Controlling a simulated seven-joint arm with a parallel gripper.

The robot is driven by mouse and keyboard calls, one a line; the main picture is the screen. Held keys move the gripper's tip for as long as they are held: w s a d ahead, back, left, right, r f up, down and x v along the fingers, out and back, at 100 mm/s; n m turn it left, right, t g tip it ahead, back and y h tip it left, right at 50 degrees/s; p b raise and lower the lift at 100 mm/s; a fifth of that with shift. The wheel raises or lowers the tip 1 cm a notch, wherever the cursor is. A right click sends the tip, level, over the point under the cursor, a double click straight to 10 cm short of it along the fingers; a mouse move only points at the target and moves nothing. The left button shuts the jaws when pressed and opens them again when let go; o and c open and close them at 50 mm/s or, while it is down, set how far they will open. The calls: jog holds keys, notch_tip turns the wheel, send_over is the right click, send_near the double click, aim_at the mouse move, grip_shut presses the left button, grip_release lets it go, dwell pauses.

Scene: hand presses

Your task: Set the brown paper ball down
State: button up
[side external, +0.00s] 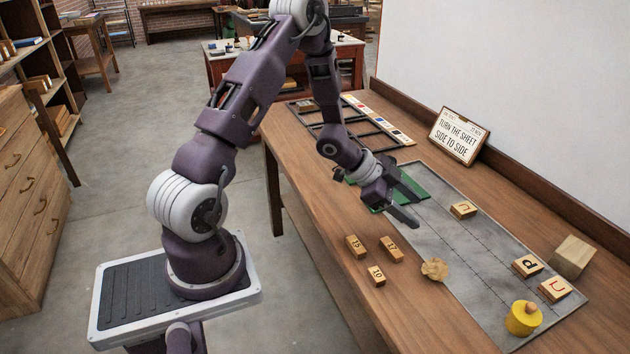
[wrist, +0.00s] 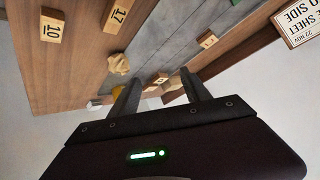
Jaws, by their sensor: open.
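The brown paper ball (side external: 434,269) is a crumpled tan lump. It rests at the left edge of the grey sheet (side external: 455,237), where the sheet meets the bare wood of the table. In the wrist view the paper ball (wrist: 118,64) shows above and left of the fingers. My gripper (side external: 411,202) is open and empty, with its two fingers spread. It hangs above the far part of the grey sheet by the green mat (side external: 413,181), apart from the ball. In the wrist view the fingers (wrist: 160,92) point up, with nothing between them.
Numbered wooden blocks (side external: 391,249) stand left of the ball. Letter blocks (side external: 463,210), a yellow knobbed cylinder (side external: 523,318) and a plain wooden block (side external: 572,256) are on the right side. A sign (side external: 459,135) leans at the back. The near left table is bare.

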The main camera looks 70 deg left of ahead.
jog(key=s+a+r+n+y, duration=0.1)
jog(key=s+r+n+y, duration=0.2)
jog(key=r, duration=0.6)
jog(key=s+r+n+y, duration=0.1)
jog(key=s+r+y, duration=0.3)
jog(key=r, duration=0.5)
jog(key=s+d+r+n+g+h, duration=0.1)
jog(key=s+d, duration=0.4)
jog(key=s, duration=0.6)
jog(key=s+d+r+n+g+h, duration=0.1)
jog(key=s+d+r+n+g, duration=0.1)
jog(key=s, duration=0.9)
jog(key=d+n, duration=0.1)
jog(key=d, duration=0.1)
jog(key=shift+d+r+n+h, duration=0.3)
jog(key=shift+d+r+h, duration=0.1)
